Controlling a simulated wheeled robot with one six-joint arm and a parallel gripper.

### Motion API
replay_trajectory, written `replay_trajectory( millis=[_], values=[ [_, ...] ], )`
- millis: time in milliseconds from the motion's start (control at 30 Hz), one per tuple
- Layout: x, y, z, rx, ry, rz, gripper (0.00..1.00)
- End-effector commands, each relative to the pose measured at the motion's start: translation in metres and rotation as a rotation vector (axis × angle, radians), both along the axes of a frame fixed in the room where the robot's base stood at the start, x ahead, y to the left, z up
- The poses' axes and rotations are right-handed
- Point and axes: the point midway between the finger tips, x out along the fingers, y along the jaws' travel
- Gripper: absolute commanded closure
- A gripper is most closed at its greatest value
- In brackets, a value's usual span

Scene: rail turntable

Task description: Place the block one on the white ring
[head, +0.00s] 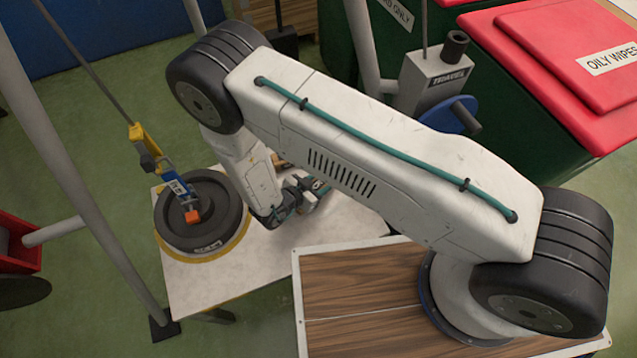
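My gripper (296,200) is small and dark with teal parts, low over the pale table (335,225), to the right of the dark turntable. My own arm partly covers it. Its fingers are not clear, so I cannot tell whether it is open or holds anything. The black round turntable (170,232) sits on the table's left end, with a yellow band around its base. I cannot make out a block marked one or a white ring. A small tan piece (279,161) shows beside my wrist, mostly hidden.
A yellow, blue and orange fitting (176,186) on a slanting rod reaches down over the turntable. A grey post (68,175) stands left of the table. Red-lidded bins (560,70) and a grey device with a blue wheel (436,82) stand behind my arm.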

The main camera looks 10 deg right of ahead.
Motion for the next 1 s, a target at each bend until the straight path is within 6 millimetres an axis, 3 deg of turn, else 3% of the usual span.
replay_trajectory(
  millis=[233,267,333,667,1000],
  values=[
    [0.000,0.000,-0.001,0.000,0.000,0.000,0.87],
    [0.000,0.000,-0.002,0.000,0.000,0.000,0.54],
    [0.000,0.000,-0.001,0.000,0.000,0.000,0.35],
    [0.000,0.000,0.001,0.001,-0.001,0.000,0.35],
    [-0.032,0.042,0.029,0.003,-0.002,0.005,0.35]
  ],
)
